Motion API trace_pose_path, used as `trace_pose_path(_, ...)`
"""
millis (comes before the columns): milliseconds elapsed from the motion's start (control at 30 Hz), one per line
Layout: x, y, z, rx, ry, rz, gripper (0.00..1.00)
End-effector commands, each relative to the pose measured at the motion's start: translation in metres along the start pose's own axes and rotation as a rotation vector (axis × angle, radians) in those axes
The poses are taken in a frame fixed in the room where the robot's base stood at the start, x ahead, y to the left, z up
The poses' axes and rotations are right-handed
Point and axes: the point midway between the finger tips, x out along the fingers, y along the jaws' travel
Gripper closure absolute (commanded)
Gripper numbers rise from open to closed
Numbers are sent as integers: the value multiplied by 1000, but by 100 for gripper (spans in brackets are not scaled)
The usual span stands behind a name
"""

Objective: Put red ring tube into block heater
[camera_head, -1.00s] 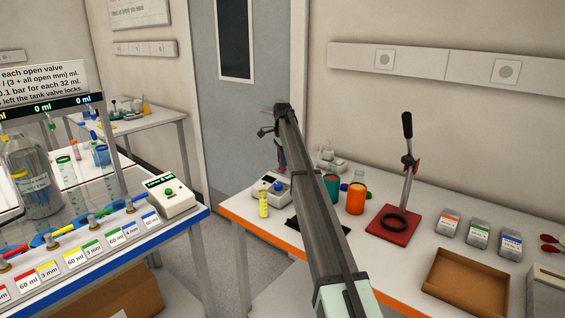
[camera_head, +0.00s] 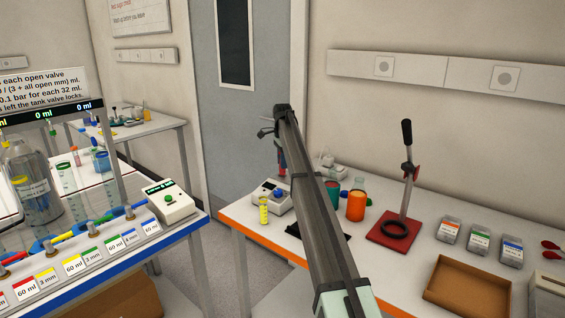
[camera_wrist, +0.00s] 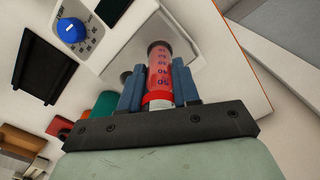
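My gripper (camera_wrist: 158,88) is shut on the red ring tube (camera_wrist: 160,70), a clear tube with red contents, dark markings and a red ring low on it. The tube stands out between the blue fingers in the wrist view. In the head view, my gripper (camera_head: 281,157) is small and partly hidden by my arm, above the back left of the right bench. A white device with a dark display (camera_head: 268,190) is on the bench below it. The wrist view shows a pale device with a blue knob (camera_wrist: 71,30) beyond the tube. I cannot tell which device is the block heater.
A yellow tube (camera_head: 263,212) stands at the bench's left edge. A teal cup (camera_head: 332,190), an orange cup (camera_head: 356,206) and a red-based lever press (camera_head: 394,230) stand to the right. An open cardboard tray (camera_head: 468,286) lies at the front right.

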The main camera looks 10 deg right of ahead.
Motion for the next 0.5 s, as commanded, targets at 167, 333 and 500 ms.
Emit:
trace_pose_path(167, 0, 0, 0, 0, 0, 0, 53)
trace_pose_path(333, 0, 0, 0, 0, 0, 0, 39)
trace_pose_path(500, 0, 0, 0, 0, 0, 0, 39)
